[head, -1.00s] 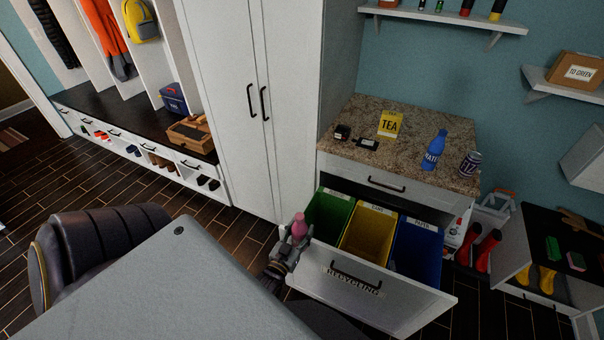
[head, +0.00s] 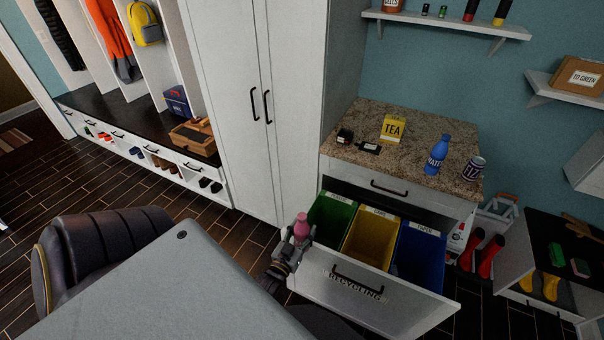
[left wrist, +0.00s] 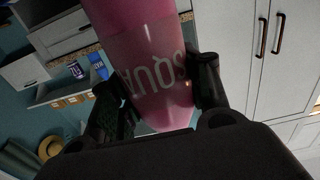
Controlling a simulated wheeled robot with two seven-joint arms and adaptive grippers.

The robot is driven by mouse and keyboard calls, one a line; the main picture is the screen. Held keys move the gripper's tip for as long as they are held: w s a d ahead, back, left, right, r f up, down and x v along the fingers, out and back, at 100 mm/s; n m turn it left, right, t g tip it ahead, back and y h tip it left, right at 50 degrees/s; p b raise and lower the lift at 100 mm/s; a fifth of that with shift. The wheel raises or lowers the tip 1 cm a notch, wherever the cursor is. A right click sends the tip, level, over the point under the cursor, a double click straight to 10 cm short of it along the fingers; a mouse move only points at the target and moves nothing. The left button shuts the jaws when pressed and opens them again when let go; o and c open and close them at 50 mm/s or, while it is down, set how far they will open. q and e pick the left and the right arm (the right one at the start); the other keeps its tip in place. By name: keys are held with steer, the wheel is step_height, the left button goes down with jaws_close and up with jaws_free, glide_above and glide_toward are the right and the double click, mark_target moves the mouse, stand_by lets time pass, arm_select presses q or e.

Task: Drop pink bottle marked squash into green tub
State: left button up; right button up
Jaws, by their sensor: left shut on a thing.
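The pink bottle (head: 302,225) is held upright by my left gripper (head: 298,236) in the head view. In the left wrist view the bottle (left wrist: 150,75) fills the middle, its "SQUA" lettering visible, with the fingers of my left gripper (left wrist: 160,88) shut on either side of it. The green tub (head: 331,222) is the leftmost of three tubs in the open recycling drawer. The bottle is at the drawer's front left corner, close beside the green tub. My right gripper is not in view.
A yellow tub (head: 371,238) and a blue tub (head: 419,255) stand right of the green one. The drawer front (head: 370,295) juts out near the grey table (head: 170,290). A blue bottle (head: 437,155), a can and a tea box stand on the counter (head: 420,130).

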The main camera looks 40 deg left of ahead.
arm_select(q)
steer(key=shift+x, duration=1.1)
steer(key=f+b+x, duration=0.4)
steer(key=b+x, duration=0.8)
steer(key=x, duration=0.7)
steer(key=shift+f+b, duration=0.25)
steer(key=shift+b, duration=0.15)
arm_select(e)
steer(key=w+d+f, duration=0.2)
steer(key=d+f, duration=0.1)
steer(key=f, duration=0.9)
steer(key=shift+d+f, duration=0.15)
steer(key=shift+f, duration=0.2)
arm_select(q)
steer(key=shift+a, duration=0.1)
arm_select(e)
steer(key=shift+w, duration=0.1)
